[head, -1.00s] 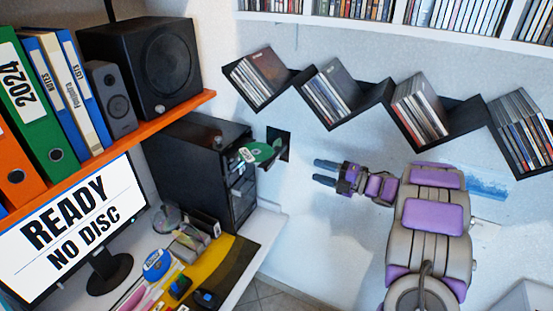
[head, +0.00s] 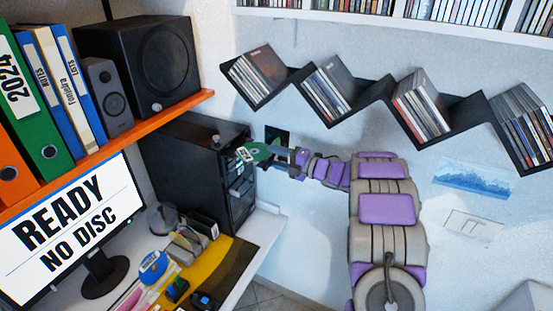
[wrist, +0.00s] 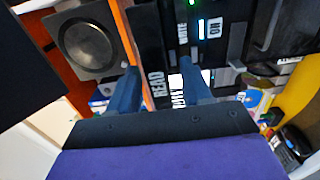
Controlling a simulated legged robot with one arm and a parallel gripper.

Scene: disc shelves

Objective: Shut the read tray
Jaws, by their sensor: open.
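A black computer tower (head: 195,172) stands on the desk, and a tray with a green disc (head: 257,153) juts from its front. My gripper (head: 281,152) is at the outer end of this tray, open, its fingers toward the tower. In the head view the fingertips overlap the tray's end, so I cannot tell whether they touch. In the wrist view the two fingers of my gripper (wrist: 158,70) are apart and face the tower front (wrist: 220,30). The labels READ (wrist: 157,88), WRITE and ON show there. The disc is not clear in the wrist view.
The monitor (head: 70,225) reads READY NO DISC. An orange shelf (head: 110,145) with binders and a speaker (head: 150,65) is at the left. Zigzag disc shelves (head: 385,105) hang above my arm. Small items crowd the desk below the tower.

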